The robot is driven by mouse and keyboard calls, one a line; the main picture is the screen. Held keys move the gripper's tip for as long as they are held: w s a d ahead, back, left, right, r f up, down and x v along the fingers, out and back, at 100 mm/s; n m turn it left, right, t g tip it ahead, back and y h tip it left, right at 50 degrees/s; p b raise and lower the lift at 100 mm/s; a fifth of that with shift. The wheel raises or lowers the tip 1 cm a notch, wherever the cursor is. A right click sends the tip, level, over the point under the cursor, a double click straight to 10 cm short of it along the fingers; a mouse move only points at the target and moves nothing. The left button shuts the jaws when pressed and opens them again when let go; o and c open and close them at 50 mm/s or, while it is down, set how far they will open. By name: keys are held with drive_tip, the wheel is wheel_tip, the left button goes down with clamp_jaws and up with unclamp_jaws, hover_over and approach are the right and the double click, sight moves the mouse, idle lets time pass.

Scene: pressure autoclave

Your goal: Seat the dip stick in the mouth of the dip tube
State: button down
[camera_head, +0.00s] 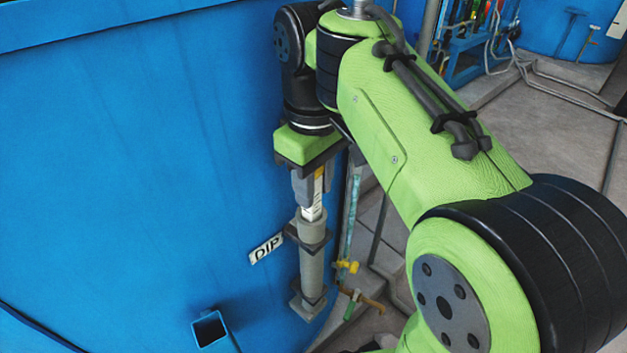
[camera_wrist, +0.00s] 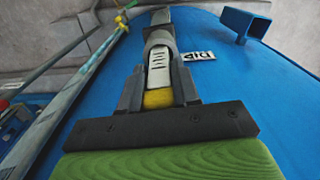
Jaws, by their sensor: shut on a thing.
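The dip stick (camera_head: 313,208) is a flat white strip with dark marks and a yellow top. My gripper (camera_head: 309,188) is shut on its upper part, above the dip tube (camera_head: 312,264). The tube is a grey upright pipe with dark brackets on the blue tank. In the wrist view the stick (camera_wrist: 158,68) runs from between the fingers of my gripper (camera_wrist: 158,88) to the mouth of the dip tube (camera_wrist: 160,38). Its lower end is hidden at the rim and appears to be inside the mouth. Stick and tube look nearly in line.
A "DIP" label (camera_head: 266,249) is on the blue tank wall (camera_head: 140,150) beside the tube. A square blue bracket (camera_head: 209,329) sticks out at lower left. A sight pipe with a yellow valve handle (camera_head: 347,267) stands close right of the tube. Concrete floor lies beyond.

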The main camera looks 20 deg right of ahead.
drive_tip(key=shift+f, duration=0.3)
drive_tip(key=c, duration=0.7)
unclamp_jaws()
drive_tip(key=shift+c, duration=0.2)
wheel_tip(320, 180, up, 16)
drive_tip(key=p, duration=1.2)
drive_tip(key=shift+f, duration=0.15)
drive_tip(key=s+f+m+t+p, duration=0.2)
drive_tip(key=s+f+m+t, duration=0.3)
drive_tip(key=s+f, duration=0.4)
drive_tip(key=shift+s+f+t, duration=0.3)
drive_tip(key=shift+s+f, duration=0.1)
drive_tip(key=shift+s, duration=0.8)
